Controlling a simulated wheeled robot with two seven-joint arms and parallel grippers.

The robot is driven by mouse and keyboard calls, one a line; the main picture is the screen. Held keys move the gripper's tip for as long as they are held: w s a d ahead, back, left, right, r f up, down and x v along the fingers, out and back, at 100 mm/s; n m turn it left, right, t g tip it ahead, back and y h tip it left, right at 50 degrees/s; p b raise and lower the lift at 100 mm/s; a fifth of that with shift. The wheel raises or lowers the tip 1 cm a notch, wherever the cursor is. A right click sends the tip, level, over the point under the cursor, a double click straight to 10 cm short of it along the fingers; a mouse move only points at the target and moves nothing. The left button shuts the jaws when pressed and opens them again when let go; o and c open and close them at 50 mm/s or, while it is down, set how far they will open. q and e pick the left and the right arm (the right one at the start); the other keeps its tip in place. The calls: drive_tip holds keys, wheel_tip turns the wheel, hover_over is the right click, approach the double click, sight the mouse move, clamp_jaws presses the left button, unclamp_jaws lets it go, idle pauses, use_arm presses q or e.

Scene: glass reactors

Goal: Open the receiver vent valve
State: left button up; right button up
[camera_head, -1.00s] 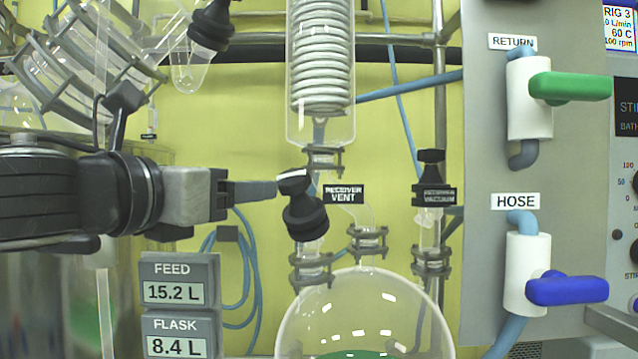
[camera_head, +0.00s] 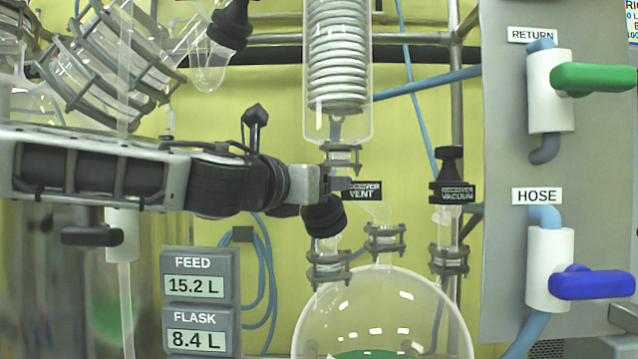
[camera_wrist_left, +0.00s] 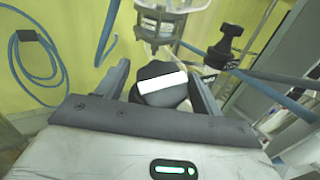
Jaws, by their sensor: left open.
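The receiver vent valve (camera_head: 325,216) is a black knob on a glass neck above the round receiver flask. It is partly hidden behind my left gripper (camera_head: 335,188) in the head view. The "RECEIVER VENT" label (camera_head: 366,191) shows just right of the fingers, partly covered. In the left wrist view the valve's black knob (camera_wrist_left: 158,96) with a white mark on top lies between the two fingers of my left gripper (camera_wrist_left: 161,74). The fingers are open, one on each side of the knob; contact cannot be told. My right gripper is not in view.
The receiver vacuum valve (camera_head: 452,175) stands right of the vent. The glass condenser (camera_head: 337,70) hangs just above. The round flask (camera_head: 385,310) is below. A panel with a green return handle (camera_head: 592,77) and a blue hose handle (camera_head: 590,284) is at right.

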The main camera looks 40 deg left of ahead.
use_arm(q)
drive_tip(key=shift+w+a, duration=0.1)
drive_tip(key=shift+w, duration=0.4)
drive_tip(key=c, duration=1)
drive_tip(key=shift+n+y, duration=0.3)
drive_tip(key=shift+n, duration=0.1)
